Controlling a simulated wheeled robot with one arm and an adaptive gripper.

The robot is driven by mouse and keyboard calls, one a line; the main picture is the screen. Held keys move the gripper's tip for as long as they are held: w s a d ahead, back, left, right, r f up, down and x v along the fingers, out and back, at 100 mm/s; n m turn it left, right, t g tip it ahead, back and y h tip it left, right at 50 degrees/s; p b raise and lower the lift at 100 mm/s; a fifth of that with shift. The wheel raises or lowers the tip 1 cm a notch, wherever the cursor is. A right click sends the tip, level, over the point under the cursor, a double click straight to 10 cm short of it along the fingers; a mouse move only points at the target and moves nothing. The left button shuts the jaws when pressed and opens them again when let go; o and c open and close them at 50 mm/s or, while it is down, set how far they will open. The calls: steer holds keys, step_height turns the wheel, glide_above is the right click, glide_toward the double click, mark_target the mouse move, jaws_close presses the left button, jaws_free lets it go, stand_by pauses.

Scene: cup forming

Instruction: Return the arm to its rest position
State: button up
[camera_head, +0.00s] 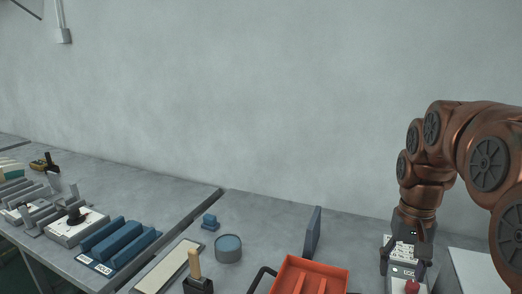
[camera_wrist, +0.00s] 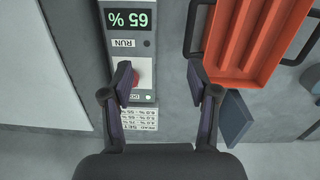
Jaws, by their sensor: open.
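My gripper (camera_head: 405,262) points down at the right of the head view, above a grey control box (camera_head: 398,275). In the wrist view my gripper (camera_wrist: 160,75) has its two fingers wide apart, with nothing between them but bare grey surface and part of the box edge. The control box (camera_wrist: 150,65) shows a green "65 %" display (camera_wrist: 128,19) and a RUN label. Its red button (camera_wrist: 136,78) is partly hidden behind the left finger; the button also shows in the head view (camera_head: 411,286). I cannot tell whether a finger touches the box.
An orange tray (camera_head: 333,272) with dark handles stands left of my gripper, beside an upright blue-grey plate (camera_head: 313,232). A round blue-grey container (camera_head: 228,250), a small blue block (camera_head: 210,222) and blue bars (camera_head: 118,243) lie further left. The wall (camera_head: 250,100) stands behind; space above the table is clear.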

steer(key=s+a+f+n+p, duration=0.1)
steer(key=s+a+p, duration=0.1)
steer(key=s, duration=0.5)
steer(key=s+a+f+n+p, duration=0.1)
steer(key=s+a+p, duration=0.1)
steer(key=s+a, duration=0.3)
steer(key=s+a+f+n+g+p, duration=0.1)
steer(key=s+a+p, duration=0.1)
steer(key=s, duration=0.8)
steer(key=shift+s+a+n+p, duration=0.35)
steer(key=shift+s+a+n, duration=0.05)
steer(key=shift+a, duration=0.4)
